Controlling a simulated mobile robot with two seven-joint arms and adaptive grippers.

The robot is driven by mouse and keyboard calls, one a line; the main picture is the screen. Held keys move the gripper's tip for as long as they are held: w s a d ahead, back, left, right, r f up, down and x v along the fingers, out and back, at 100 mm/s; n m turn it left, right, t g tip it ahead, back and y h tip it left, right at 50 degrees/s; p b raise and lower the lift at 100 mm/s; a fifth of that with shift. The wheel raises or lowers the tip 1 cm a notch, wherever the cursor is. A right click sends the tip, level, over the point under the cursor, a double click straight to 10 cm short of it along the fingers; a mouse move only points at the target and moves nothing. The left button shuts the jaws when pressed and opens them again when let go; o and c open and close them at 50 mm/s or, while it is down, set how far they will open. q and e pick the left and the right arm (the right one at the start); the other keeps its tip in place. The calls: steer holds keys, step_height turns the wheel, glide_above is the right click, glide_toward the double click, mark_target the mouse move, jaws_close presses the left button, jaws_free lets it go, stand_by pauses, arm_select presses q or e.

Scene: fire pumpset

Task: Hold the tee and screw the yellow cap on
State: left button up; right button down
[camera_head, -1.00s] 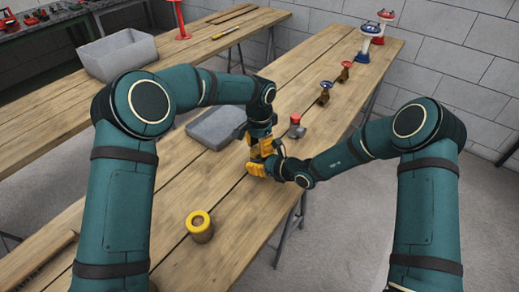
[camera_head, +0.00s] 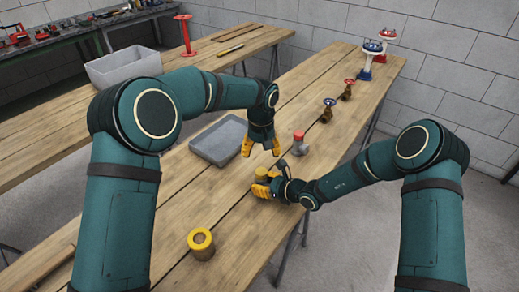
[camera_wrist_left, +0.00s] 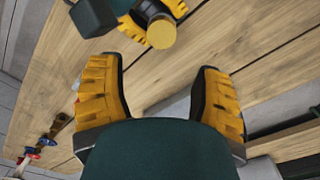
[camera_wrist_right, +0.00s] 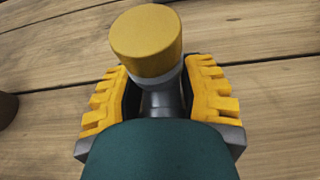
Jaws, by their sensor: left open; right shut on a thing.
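My right gripper (camera_head: 262,187) is shut on a grey tee (camera_wrist_right: 162,100) near the table's right edge, with its yellow fingers on both sides of the tee. A yellow cap (camera_wrist_right: 147,40) sits on the tee's upper end; it also shows in the head view (camera_head: 262,174) and the left wrist view (camera_wrist_left: 161,32). I cannot tell how far the cap is screwed on. My left gripper (camera_head: 262,150) is open and empty, above and behind the capped tee, with fingers spread apart in the left wrist view (camera_wrist_left: 163,95).
A grey tray (camera_head: 219,141), a red-capped fitting (camera_head: 299,143), and small valves (camera_head: 327,110) stand farther back. Bare planks lie between the cylinder and the right gripper.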

mark_target(258, 169)
arm_select(q)
steer(key=n, duration=0.4)
steer(key=r+n, duration=0.1)
steer(key=shift+s+a+n, duration=0.2)
steer(key=shift+a+n, duration=0.05)
steer(key=shift+n, duration=0.15)
steer(key=shift+w+a+f, duration=0.1)
steer(key=shift+f, duration=3.95)
jaws_close()
